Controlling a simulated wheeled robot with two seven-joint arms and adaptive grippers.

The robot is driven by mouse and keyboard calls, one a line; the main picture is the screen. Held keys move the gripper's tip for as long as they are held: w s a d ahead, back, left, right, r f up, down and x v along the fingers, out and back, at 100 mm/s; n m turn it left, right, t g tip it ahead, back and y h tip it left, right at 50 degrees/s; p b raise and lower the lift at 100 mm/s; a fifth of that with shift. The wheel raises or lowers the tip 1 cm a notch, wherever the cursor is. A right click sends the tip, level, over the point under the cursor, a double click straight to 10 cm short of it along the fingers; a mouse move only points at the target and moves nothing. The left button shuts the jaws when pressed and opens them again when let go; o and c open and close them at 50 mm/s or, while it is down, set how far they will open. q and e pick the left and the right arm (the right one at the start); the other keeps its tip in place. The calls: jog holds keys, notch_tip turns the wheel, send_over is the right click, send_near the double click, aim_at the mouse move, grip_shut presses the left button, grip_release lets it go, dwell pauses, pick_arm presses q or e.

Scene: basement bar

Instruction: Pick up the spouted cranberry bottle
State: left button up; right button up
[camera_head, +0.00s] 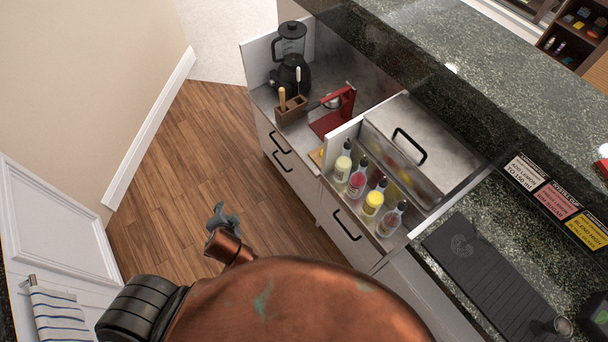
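Several spouted bottles stand upright in a row in the metal bottle well by the counter. From back to front they are a pale yellow bottle (343,168), a red bottle (357,182), a bright yellow bottle (373,204) and a clear, pinkish-red bottle (390,222). Their labels are too small to read, so I cannot tell which red one is cranberry. My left gripper (224,214) is over the wooden floor, left of the bottles and well apart from them. Its small grey fingers look spread, with nothing between them. My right gripper is not in view.
A metal bin with a black-handled lid (428,162) stands behind the bottles. A blender (290,45), a wooden utensil holder (291,110) and a red juicer (334,112) are farther back. A black bar mat (490,280) lies right. Open floor (190,150) is at left.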

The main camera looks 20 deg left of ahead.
pick_arm(q)
jog(key=w+d+r+m+t+h, duration=0.1)
jog(key=w+d+r+m+t, duration=0.95)
jog(key=w+d+m, duration=0.55)
jog(key=m+h, duration=1)
jog(key=m, duration=0.8)
send_near(359, 174)
jog(key=shift+g, duration=0.25)
jog(key=x, duration=1.1)
jog(key=shift+r+b, duration=0.2)
jog(key=shift+b, duration=0.15)
jog(key=shift+c, duration=0.5)
grip_shut()
